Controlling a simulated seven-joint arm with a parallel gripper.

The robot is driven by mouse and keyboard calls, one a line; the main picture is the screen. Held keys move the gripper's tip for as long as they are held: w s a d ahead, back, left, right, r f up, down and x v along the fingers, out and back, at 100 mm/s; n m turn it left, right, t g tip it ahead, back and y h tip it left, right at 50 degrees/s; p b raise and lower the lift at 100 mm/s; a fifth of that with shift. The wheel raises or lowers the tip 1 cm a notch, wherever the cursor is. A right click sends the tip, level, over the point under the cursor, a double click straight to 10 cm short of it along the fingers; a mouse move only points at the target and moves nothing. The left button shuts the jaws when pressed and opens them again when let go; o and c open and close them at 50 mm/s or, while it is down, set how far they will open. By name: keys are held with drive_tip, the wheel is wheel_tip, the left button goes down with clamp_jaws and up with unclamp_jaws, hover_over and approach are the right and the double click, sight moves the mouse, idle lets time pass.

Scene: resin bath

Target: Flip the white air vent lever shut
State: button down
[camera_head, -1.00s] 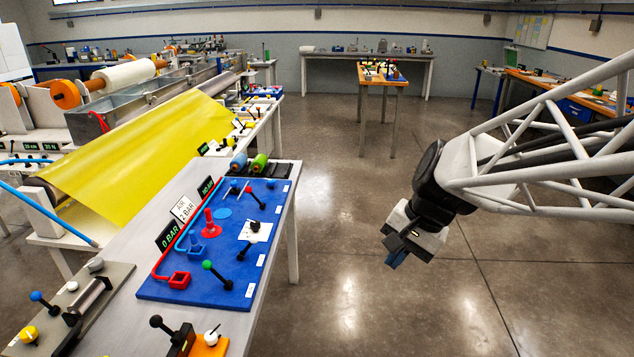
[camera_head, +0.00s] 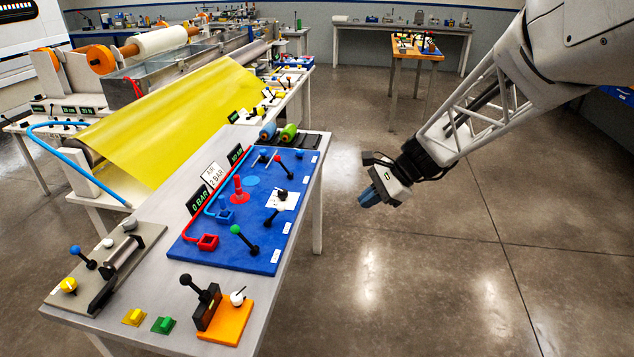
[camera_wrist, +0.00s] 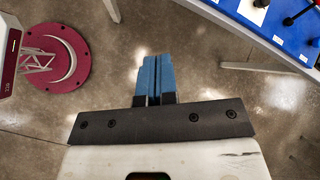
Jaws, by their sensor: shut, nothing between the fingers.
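The blue panel (camera_head: 237,257) lies on the near bench, with AIR and BAR signs along its left edge. A white plate (camera_head: 289,202) on its right side carries a dark-handled lever (camera_head: 275,216). A small white ball-topped lever (camera_head: 238,297) stands on an orange block (camera_head: 236,320) at the bench's near end. I cannot tell which of these is the air vent lever, nor its exact setting. My gripper (camera_head: 368,198) is shut and empty, in the air right of the bench, apart from the panel. Its blue fingers (camera_wrist: 155,75) point over bare floor in the wrist view.
A green-knobbed lever (camera_head: 243,240), a red square fitting (camera_head: 207,242) and a red upright fitting (camera_head: 239,188) stand on the panel. A black lever (camera_head: 205,293) is beside the white ball-topped one. Open floor (camera_head: 390,300) lies right of the bench.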

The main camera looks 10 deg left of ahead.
drive_tip(key=w+a+f+m+y, duration=0.3)
drive_tip(key=w+a+f+m, duration=0.2)
drive_tip(key=w+a+f, duration=0.3)
drive_tip(key=w+f, duration=0.1)
drive_tip(key=w, duration=0.3)
drive_tip(key=shift+w+a+f+m, duration=0.25)
drive_tip(key=shift+a+f+m, duration=0.05)
drive_tip(key=shift+a+f, duration=0.1)
drive_tip(key=shift+a, duration=0.1)
approach(276, 212)
drive_tip(key=shift+a+f, duration=1.35)
drive_tip(key=shift+f, duration=0.15)
